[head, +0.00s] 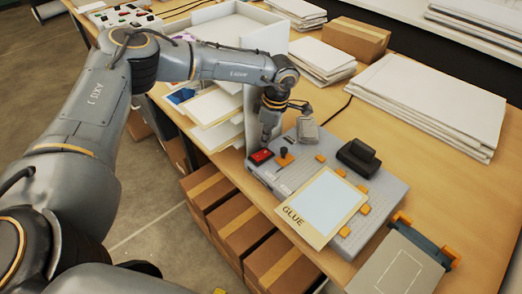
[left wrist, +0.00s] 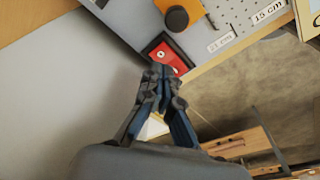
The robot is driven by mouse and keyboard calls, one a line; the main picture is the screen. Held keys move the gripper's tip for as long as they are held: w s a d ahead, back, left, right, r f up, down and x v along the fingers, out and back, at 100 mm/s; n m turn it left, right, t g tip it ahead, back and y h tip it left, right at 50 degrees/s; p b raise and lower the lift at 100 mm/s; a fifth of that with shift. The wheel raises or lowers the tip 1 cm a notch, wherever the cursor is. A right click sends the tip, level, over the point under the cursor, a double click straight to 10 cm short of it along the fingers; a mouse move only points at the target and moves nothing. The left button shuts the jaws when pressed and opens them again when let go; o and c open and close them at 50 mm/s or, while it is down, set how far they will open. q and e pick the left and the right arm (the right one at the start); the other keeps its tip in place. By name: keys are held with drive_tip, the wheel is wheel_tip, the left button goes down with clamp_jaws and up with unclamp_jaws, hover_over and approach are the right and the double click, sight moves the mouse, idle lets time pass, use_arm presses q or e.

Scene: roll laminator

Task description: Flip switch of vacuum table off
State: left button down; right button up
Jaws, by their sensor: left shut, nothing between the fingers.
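The vacuum table (head: 372,205) is a grey perforated block on the wooden bench in the head view. Its red switch (head: 261,157) sits in a dark frame at its left corner, beside an orange lever with a dark knob (head: 284,152). The switch also shows in the left wrist view (left wrist: 164,53), its lower part covered by my fingertips. My left gripper (head: 265,145) is shut and empty, its tips right at the switch in the left wrist view (left wrist: 158,75). I cannot tell whether they touch it. My right gripper is not in view.
A card marked GLUE (head: 322,205) and a black handled block (head: 358,157) are on the vacuum table. A white shelf with papers (head: 215,105) stands close to my left gripper. Paper stacks (head: 430,105) lie behind. Cardboard boxes (head: 240,225) stand below the bench edge.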

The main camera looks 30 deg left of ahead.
sight(266, 152)
use_arm(q)
wheel_tip(266, 152, up, 4)
drive_tip(key=shift+r+p, duration=0.1)
drive_tip(key=shift+p, duration=1)
